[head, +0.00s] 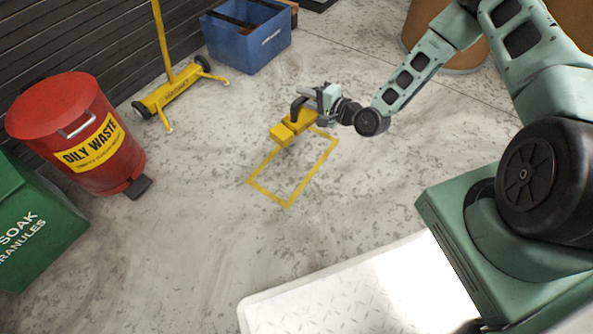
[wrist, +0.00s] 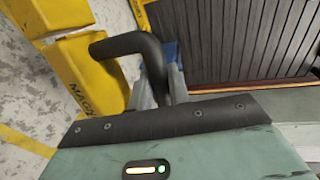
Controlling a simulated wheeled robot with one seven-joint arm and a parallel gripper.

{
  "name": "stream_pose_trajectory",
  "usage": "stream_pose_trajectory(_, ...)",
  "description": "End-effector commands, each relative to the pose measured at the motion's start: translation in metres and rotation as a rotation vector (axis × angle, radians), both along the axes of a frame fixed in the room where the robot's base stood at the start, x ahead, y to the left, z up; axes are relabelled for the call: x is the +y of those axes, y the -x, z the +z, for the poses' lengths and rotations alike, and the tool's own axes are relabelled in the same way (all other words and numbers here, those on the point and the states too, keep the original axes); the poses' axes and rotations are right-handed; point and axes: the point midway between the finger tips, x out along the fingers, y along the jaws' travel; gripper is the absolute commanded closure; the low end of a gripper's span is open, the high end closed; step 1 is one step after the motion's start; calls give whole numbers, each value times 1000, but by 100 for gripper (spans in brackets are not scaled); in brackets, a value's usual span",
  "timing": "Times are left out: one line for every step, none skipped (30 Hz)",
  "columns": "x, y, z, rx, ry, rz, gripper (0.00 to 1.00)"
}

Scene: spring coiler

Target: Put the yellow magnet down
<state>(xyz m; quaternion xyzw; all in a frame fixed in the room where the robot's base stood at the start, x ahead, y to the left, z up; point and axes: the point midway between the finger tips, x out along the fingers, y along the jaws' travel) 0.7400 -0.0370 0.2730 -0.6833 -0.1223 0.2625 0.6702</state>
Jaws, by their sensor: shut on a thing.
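The yellow magnet (head: 283,134) is a yellow block with a black handle. In the head view it is at the far end of a yellow outlined rectangle (head: 267,194) on the floor, overlapping its far edge. I cannot tell whether it touches the floor. My gripper (head: 304,102) is shut on the handle from above and to the right. In the wrist view the magnet (wrist: 92,75) lies at upper left with lettering on its side. Its bent black handle runs between my fingers (wrist: 155,92), and the gripper body hides part of it.
A yellow wheeled sweeper (head: 170,93) marked like a magnet and a blue bin (head: 247,45) stand behind. A red oily waste can (head: 75,140) and a green box (head: 38,225) are at left. A pale tread plate (head: 350,300) is in front. The floor around the rectangle is clear.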

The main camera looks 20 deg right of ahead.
Motion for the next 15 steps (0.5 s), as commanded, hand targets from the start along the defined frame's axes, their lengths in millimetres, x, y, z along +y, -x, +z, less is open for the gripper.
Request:
stream_pose_trajectory(5,-3,-23,-7,1,44,100)
stream_pose_trajectory(7,-4,-31,-7,0,68,100)
stream_pose_trajectory(10,-4,-40,-5,0,98,100)
stream_pose_trajectory(11,-4,-46,-6,0,118,100)
stream_pose_trajectory(13,-4,-51,-5,-1,135,100)
stream_pose_trajectory(14,-4,-56,-5,0,154,100)
stream_pose_trajectory(15,-4,-60,-6,-2,165,100)
stream_pose_trajectory(16,-4,-62,-6,-3,175,100)
stream_pose_trajectory(16,-4,-66,-5,-2,185,100)
stream_pose_trajectory(17,-4,-68,-6,-2,190,100)
stream_pose_trajectory(17,-4,-71,-4,-3,195,100)
stream_pose_trajectory(18,-4,-75,-4,-4,196,100)
stream_pose_trajectory(18,-4,-79,-4,-4,197,100)
stream_pose_trajectory(18,-4,-83,-4,-4,197,100)
stream_pose_trajectory(18,-4,-89,-4,-4,197,100)
